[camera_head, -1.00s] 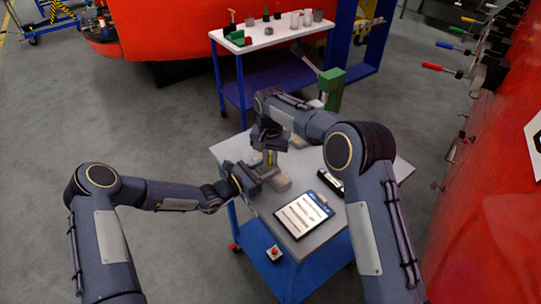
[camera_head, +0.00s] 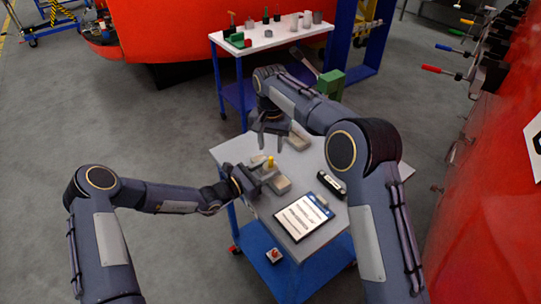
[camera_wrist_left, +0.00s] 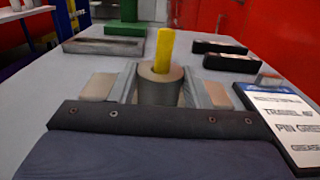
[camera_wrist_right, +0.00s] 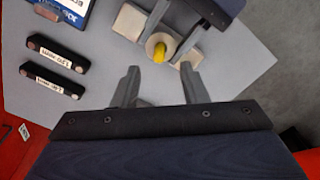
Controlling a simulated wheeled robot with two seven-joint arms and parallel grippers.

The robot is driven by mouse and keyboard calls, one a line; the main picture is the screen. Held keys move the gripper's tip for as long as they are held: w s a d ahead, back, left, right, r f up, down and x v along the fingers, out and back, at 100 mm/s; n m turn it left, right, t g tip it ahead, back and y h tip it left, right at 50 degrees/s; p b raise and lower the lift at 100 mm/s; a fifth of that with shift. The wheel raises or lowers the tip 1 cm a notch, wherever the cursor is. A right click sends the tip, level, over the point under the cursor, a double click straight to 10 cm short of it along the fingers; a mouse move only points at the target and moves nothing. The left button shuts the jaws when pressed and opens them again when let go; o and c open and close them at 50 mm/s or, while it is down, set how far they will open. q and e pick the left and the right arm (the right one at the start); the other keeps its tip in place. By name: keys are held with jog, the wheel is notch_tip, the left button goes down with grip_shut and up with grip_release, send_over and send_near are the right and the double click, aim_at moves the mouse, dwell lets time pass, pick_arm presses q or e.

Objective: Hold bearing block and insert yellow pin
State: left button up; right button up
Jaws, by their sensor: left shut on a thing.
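The bearing block, a tan-grey base with a round boss, stands on the grey table; it shows in the left wrist view (camera_wrist_left: 160,84) and the head view (camera_head: 280,184). The yellow pin (camera_wrist_left: 164,50) stands upright in the boss's hole, its upper part sticking out; it also shows in the head view (camera_head: 270,161) and the right wrist view (camera_wrist_right: 160,52). My left gripper (camera_head: 258,174) is shut on the bearing block, a finger on each side of the boss. My right gripper (camera_wrist_right: 158,85) is open and empty, above the table and apart from the pin.
A clipboard with a sheet (camera_head: 303,215) lies on the table's near right part. Two black labelled bars (camera_wrist_right: 54,68) lie beside it. A flat grey block (camera_head: 298,140) and a green stand (camera_head: 331,84) are at the far side. A second table (camera_head: 270,38) with parts stands behind.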

notch_tip(320, 180, up, 5)
jog(key=shift+f, duration=0.1)
dwell(0.4)
pick_arm(q)
jog(key=o, duration=1.4)
jog(key=shift+d, duration=0.1)
jog(key=shift+o, duration=0.2)
